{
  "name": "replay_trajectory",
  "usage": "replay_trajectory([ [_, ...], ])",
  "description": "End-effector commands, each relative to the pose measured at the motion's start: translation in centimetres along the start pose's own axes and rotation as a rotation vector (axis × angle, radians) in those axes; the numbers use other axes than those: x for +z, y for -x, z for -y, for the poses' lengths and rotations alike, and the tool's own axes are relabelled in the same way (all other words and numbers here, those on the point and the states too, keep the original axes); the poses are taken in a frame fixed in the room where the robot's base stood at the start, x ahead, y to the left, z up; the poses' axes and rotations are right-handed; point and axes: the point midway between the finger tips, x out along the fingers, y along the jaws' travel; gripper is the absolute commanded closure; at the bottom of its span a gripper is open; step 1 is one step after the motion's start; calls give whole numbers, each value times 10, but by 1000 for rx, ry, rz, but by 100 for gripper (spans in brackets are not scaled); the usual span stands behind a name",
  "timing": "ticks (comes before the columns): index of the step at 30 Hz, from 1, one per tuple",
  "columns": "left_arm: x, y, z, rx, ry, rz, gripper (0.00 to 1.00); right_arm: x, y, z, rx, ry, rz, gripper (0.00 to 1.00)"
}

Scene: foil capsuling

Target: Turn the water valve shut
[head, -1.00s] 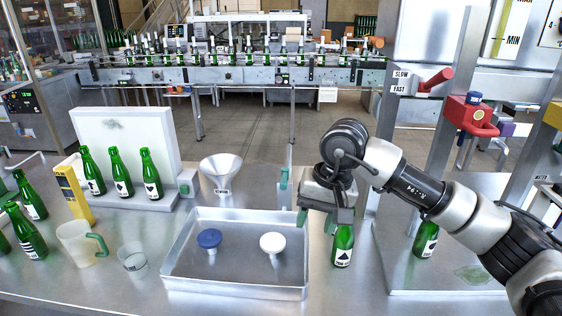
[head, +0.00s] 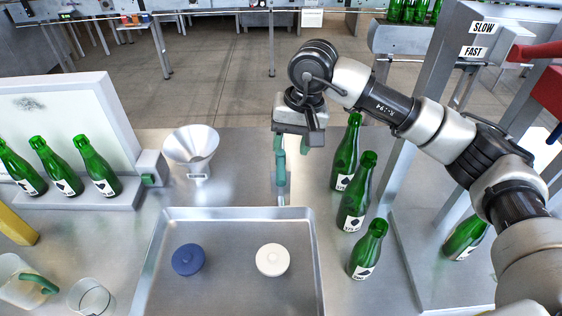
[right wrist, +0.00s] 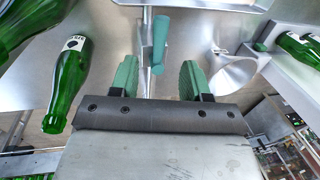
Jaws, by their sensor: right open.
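No valve labelled as water shows in the current views. A thin metal post with a green handle (head: 280,168) stands behind the tray; I cannot tell whether it is the valve. The green handle also shows in the right wrist view (right wrist: 160,42), ahead of and roughly between the fingers. My right gripper (head: 278,147) is at the far end of this handle in the head view. Contact with the handle cannot be told. My left gripper is out of view.
A metal tray (head: 230,213) holds a blue stopper (head: 188,260) and a white stopper (head: 272,260). Several green bottles (head: 357,195) stand right of it. A funnel (head: 192,150) stands left of the gripper. A red fixture (head: 545,80) is at the right edge.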

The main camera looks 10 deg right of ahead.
Motion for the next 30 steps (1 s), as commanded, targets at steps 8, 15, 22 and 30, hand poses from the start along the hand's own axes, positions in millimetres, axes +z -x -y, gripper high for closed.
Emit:
replay_trajectory([
  [8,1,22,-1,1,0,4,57,1,-51,1,0,-1,6,53],
  [15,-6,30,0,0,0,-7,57,0,-80,1,-1,0,2,53],
  [22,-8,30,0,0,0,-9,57,0,-85,1,-1,1,0,53],
  [30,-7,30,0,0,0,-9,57,0,-85,0,-1,0,0,76],
])
